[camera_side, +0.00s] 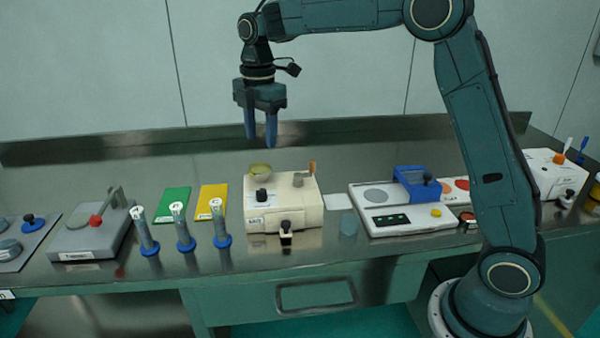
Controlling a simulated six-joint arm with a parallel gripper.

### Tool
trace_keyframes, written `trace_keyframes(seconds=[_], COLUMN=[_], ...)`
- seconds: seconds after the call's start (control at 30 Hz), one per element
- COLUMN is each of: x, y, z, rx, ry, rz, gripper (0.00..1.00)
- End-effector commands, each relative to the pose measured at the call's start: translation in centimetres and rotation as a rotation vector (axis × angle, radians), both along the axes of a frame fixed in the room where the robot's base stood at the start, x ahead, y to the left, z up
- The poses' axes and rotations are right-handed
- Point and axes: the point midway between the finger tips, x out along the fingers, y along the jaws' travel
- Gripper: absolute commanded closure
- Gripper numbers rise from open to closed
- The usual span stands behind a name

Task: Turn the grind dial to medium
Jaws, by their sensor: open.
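A cream box-shaped machine (284,203) stands mid-bench with a small round bowl (260,171) on its back left. A black knob (262,195) sits on its top at the left and a grey knob (298,180) at the right. A black knob or spout (286,227) sticks out of its front. I cannot tell which of these is the grind dial, and no setting marks are readable. My gripper (260,138) points down, open and empty, above and a little behind the bowl, touching nothing.
A grey device (90,236) is further left. A white scale-like unit (402,208) with a blue block (415,182) stands right. The bench behind the machine is clear.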

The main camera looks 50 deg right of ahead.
Motion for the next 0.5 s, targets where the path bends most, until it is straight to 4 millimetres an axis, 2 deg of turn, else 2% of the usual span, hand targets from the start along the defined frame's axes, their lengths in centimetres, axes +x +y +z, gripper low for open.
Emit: trace_keyframes(seconds=[0.2, 0.5], x=[1.17, 1.18], y=[0.02, 0.01], z=[-0.99, -1.33], rx=[-0.001, -0.001], ry=[0.02, 0.021], rz=[0.064, 0.066], gripper=[0.54, 0.54])
